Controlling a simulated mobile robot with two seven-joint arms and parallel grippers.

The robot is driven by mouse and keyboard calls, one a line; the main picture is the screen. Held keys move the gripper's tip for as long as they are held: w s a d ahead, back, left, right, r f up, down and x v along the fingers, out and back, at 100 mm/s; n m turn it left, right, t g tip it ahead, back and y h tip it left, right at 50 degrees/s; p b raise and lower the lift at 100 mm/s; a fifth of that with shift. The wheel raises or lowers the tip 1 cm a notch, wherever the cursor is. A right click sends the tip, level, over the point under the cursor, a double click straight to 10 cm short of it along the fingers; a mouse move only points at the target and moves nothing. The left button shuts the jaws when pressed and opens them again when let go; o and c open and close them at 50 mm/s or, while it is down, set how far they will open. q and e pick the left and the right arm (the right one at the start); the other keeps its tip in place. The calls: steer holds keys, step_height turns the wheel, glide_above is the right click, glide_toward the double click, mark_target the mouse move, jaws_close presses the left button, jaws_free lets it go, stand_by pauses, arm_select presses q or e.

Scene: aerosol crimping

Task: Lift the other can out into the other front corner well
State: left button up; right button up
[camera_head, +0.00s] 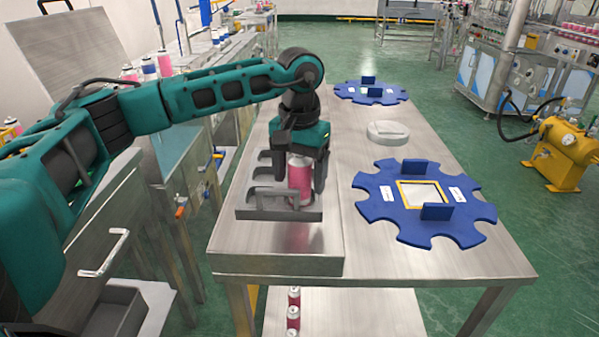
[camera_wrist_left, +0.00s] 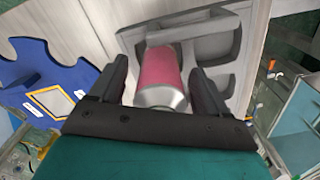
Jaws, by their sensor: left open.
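A pink can with a silver top (camera_head: 299,181) stands upright at the right side of a grey metal fixture with wells (camera_head: 277,214) on the raised part of the steel table. My left gripper (camera_head: 304,178) points down over the can, with its fingers around it. In the left wrist view the can (camera_wrist_left: 161,78) shows between the two open fingers (camera_wrist_left: 160,88), with a gap on each side. Empty wells of the fixture (camera_wrist_left: 215,48) show beside it. A second can in the fixture is not visible. My right gripper is not in view.
A blue notched star-shaped plate (camera_head: 385,207) with upright tabs lies right of the fixture, and another (camera_head: 352,92) lies farther back. A light grey round part (camera_head: 388,131) sits between them. The table's front right is clear. More pink cans (camera_head: 293,312) stand on the lower shelf.

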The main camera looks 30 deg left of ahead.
arm_select(q)
step_height(320, 180, up, 12)
steer(key=shift+f+p, duration=0.15)
steer(key=shift+p, duration=0.75)
steer(key=shift+r, duration=0.65)
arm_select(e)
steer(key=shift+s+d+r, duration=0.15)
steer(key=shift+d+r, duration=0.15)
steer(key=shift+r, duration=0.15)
arm_select(q)
steer(key=shift+s+f, duration=0.1)
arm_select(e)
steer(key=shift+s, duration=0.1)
